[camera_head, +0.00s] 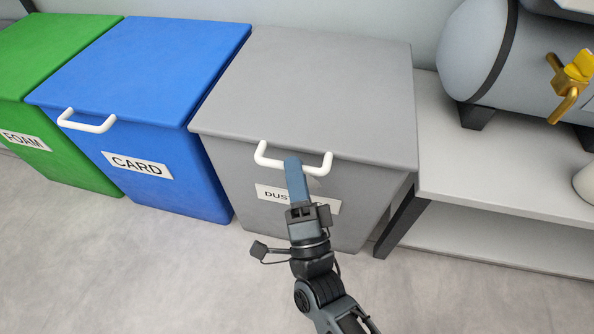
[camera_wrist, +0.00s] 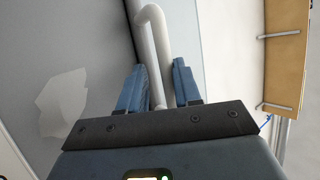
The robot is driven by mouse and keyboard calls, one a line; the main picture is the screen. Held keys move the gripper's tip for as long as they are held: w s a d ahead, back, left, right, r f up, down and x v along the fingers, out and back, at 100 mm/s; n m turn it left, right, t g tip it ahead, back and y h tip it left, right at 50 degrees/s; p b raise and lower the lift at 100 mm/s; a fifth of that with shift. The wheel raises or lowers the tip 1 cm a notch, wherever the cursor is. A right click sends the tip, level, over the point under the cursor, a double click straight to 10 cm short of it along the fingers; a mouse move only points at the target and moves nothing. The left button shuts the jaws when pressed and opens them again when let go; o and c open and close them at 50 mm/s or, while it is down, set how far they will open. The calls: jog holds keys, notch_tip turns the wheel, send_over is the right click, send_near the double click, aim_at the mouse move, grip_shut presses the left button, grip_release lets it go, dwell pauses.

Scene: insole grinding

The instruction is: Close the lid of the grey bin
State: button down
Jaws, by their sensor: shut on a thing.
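The grey bin (camera_head: 235,180) stands in the middle of the head view with a label starting "DUS" on its front. Its grey lid (camera_head: 320,85) lies flat over the top, level with the bin's rim. A white handle (camera_head: 263,157) sticks out from the lid's front edge.
A blue bin (camera_head: 170,75) marked CARD and a green bin (camera_head: 50,55) marked FOAM stand to the left, lids down. A white bench (camera_head: 480,165) with a grey tank (camera_head: 485,50) and yellow valve stands close on the right. The floor in front is clear.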

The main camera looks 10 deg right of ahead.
jog(key=shift+d+f+g+h, duration=0.15)
jog(key=shift+d+f, duration=0.1)
jog(key=shift+f, duration=0.35)
jog(key=shift+d+f+g+h, duration=0.15)
jog(key=shift+d+f, duration=0.05)
jog(key=shift+f, duration=0.35)
jog(key=c, duration=1.1)
grip_release()
jog(key=shift+f, duration=0.1)
jog(key=shift+a, duration=0.1)
jog(key=shift+s, duration=0.1)
jog(key=p+v, duration=0.1)
jog(key=v, duration=0.6)
jog(key=shift+s+r, duration=0.25)
